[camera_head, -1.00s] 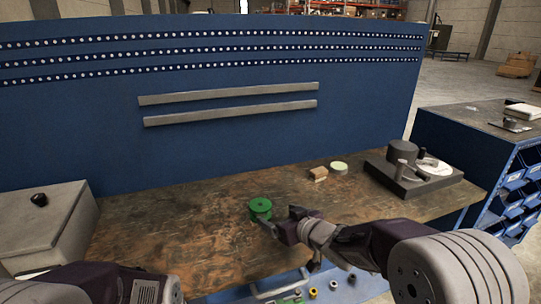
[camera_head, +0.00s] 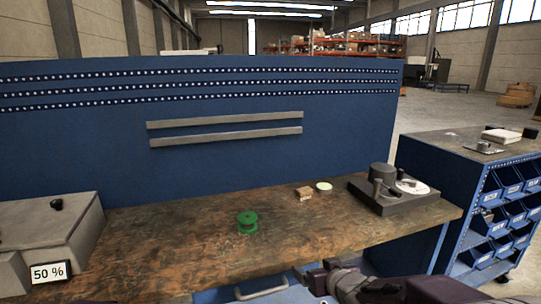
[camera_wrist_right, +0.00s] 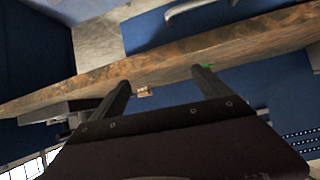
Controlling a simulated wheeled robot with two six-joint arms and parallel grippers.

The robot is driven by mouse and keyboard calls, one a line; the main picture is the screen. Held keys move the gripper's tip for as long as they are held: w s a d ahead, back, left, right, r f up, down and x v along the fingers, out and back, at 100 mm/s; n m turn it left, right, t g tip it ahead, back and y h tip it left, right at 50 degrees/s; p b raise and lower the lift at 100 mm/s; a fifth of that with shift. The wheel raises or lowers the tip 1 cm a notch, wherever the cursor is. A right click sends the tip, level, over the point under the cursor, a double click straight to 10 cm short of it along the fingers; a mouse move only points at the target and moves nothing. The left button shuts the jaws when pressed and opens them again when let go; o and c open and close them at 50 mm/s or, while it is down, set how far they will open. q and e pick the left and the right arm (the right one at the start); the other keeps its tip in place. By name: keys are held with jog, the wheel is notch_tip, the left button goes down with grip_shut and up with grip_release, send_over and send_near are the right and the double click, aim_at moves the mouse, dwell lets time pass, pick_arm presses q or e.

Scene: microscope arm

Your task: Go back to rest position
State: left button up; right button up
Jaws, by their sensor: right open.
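My right gripper (camera_wrist_right: 160,82) is open and empty in the right wrist view, its two fingers spread apart in front of the bench edge. In the head view my right gripper (camera_head: 315,278) shows low, just off the front edge of the workbench (camera_head: 160,240). A green spool (camera_head: 247,222) stands upright on the bench, apart from the gripper. A small green part of it shows by one fingertip in the right wrist view (camera_wrist_right: 209,66). My left gripper is not in view.
A dark microscope-like device (camera_head: 385,195) stands at the bench's right end. A small brown block (camera_head: 304,193) and a pale round disc (camera_head: 323,186) lie near it. A grey box (camera_head: 45,235) is at the left. A blue bin cabinet (camera_head: 470,190) stands to the right.

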jog(key=s+d+f+m+g+h, duration=0.1)
jog(key=s+d+f+g, duration=0.2)
jog(key=s, duration=0.4)
jog(key=s+d+f+m+g+h, duration=0.1)
jog(key=s+f+g, duration=0.2)
jog(key=s+f, duration=0.35)
jog(key=s+d+f+m+g+h, duration=0.1)
jog(key=s+d+f+g, duration=0.15)
jog(key=s, duration=0.55)
notch_tip(320, 180, up, 14)
jog(key=s+g+p, duration=0.1)
jog(key=p, duration=1.3)
jog(key=shift+a+f+n+p, duration=0.2)
jog(key=shift+a+n+p, duration=0.1)
jog(key=shift+a+p, duration=0.1)
jog(key=shift+g, duration=0.25)
jog(key=shift+c, duration=0.3)
